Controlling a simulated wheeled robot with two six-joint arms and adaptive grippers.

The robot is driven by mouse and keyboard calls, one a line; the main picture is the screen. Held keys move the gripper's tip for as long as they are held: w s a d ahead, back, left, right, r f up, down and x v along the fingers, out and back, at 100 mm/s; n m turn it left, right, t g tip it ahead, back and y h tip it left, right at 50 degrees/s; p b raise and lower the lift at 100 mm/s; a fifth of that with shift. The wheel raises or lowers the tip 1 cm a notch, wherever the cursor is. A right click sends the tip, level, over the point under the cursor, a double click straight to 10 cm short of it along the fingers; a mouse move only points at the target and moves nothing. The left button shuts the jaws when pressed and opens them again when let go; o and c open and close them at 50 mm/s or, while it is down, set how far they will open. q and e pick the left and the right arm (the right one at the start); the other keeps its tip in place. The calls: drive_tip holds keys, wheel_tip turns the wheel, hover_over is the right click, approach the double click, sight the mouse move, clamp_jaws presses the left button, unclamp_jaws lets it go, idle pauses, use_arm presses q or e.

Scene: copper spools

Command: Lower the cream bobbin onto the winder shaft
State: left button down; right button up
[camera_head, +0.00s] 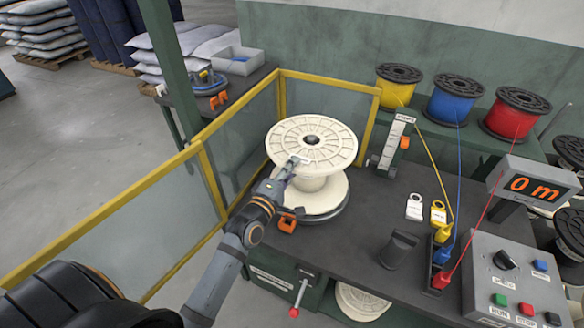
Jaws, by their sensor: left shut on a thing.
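The cream bobbin (335,143) is upright at the back left of the dark worktable, its ribbed upper flange facing up. A dark round end, possibly the winder shaft (311,139), shows in its centre hole; the rest of the shaft is hidden inside the bobbin. A dark round plate (338,213) shows below the lower flange; I cannot tell whether they touch. My left gripper (296,162) is at the near left edge of the upper flange, shut on the bobbin. The exact grip is small and partly hidden. My right gripper is not in view.
A yellow-framed clear guard (205,170) stands left of and behind the bobbin. A white-scaled gauge post (393,145) stands close to its right. An orange clamp (287,222) sits by the plate.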

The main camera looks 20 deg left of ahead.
use_arm(q)
drive_tip(key=shift+f+b, duration=0.2)
drive_tip(key=shift+b, duration=0.1)
idle(0.4)
drive_tip(key=c, duration=1.3)
unclamp_jaws()
drive_tip(key=shift+s, duration=0.15)
drive_tip(key=shift+d+f, duration=0.1)
drive_tip(key=shift+f, duration=0.2)
drive_tip(key=s, duration=0.7)
drive_tip(key=shift+s+a+r, duration=0.1)
drive_tip(key=shift+s+a, duration=0.1)
drive_tip(key=shift+a, duration=0.2)
